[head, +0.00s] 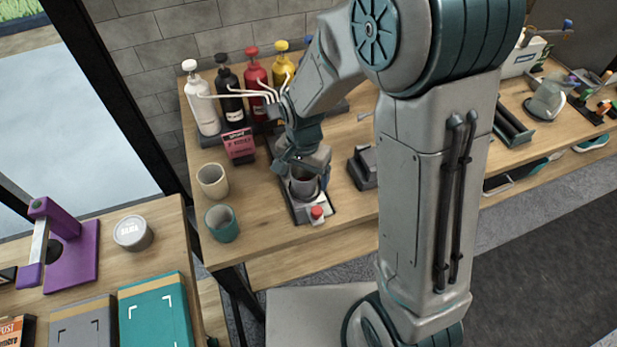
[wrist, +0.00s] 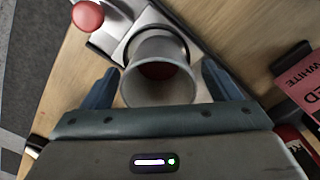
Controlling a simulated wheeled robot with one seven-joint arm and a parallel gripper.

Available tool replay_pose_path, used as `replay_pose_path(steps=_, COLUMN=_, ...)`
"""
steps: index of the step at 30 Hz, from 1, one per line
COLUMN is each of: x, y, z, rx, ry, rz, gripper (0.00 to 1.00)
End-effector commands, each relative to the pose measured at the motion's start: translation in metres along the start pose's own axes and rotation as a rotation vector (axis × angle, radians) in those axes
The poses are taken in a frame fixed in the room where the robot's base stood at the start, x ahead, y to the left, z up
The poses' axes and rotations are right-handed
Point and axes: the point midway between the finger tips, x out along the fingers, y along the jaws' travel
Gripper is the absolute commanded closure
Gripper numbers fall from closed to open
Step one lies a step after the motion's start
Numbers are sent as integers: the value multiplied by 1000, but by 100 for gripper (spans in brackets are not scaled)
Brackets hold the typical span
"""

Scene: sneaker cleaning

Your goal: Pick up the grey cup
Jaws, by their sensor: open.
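The grey cup (head: 304,184) stands upright on a black and silver device (head: 316,216) with a red knob, on the wooden table. In the wrist view the cup (wrist: 158,92) is seen from above, with something dark red inside. My gripper (head: 302,170) is open at the cup. In the wrist view its two blue fingers (wrist: 160,76) are on either side of the cup, with visible gaps between the fingers and the cup wall. In the head view the gripper hides part of the cup's rim.
A beige cup (head: 213,181) and a teal cup (head: 221,224) stand to the left near the table edge. White, black, red and yellow pump bottles (head: 203,105) stand behind. A pink card (head: 239,145) and a dark block (head: 364,168) flank the device.

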Motion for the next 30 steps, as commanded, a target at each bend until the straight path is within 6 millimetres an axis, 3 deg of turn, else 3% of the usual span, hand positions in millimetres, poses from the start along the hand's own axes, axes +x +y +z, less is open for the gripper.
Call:
replay_pose_path(steps=8, x=4, y=0, z=0, rx=0, ry=0, rz=0, gripper=17)
replay_pose_path(steps=14, x=4, y=0, z=0, rx=0, ry=0, rz=-1, gripper=65)
replay_pose_path(steps=23, x=3, y=0, z=0, rx=1, ry=1, rz=-2, gripper=69)
replay_pose_path(steps=30, x=-26, y=0, z=-1, rx=1, ry=4, rz=-5, gripper=69)
